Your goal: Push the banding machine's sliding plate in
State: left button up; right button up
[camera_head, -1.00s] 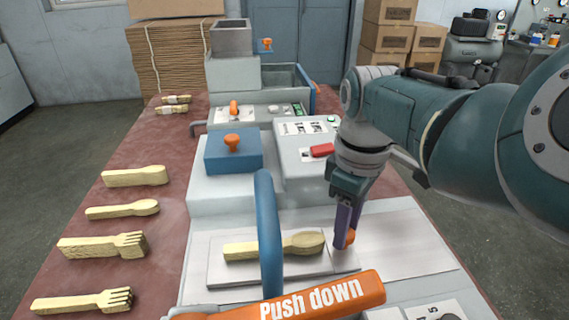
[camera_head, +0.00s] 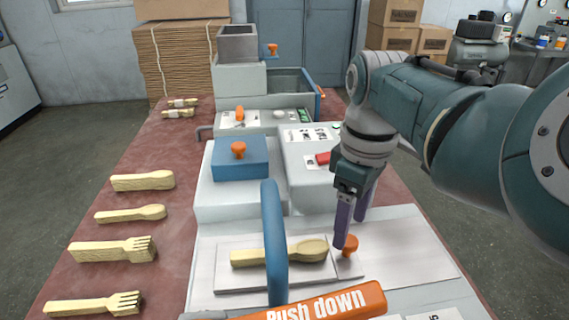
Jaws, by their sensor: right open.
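The banding machine's sliding plate (camera_head: 222,271) is a flat pale plate with a wooden spoon (camera_head: 282,253) lying on it. An orange knob (camera_head: 349,245) stands at the plate's right end. My right gripper (camera_head: 349,232) is open and empty, its purple fingers pointing down just behind and left of the knob. One fingertip overlaps the knob's left edge in the view; I cannot tell whether they touch. A blue curved bar (camera_head: 273,240) crosses in front of the plate and hides part of it and of the spoon. My left gripper is not in view.
An orange "Push down" lever (camera_head: 322,304) lies across the front. A blue block with an orange knob (camera_head: 239,158) sits behind the plate. Wooden forks and spoons (camera_head: 112,250) lie along the table's left side. Bare pale surface (camera_head: 410,245) extends right of the knob.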

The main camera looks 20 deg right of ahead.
pick_arm(q)
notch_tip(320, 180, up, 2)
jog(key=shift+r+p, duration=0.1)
jog(key=shift+p, duration=0.6)
pick_arm(e)
notch_tip(320, 180, up, 6)
jog(key=shift+r, duration=0.25)
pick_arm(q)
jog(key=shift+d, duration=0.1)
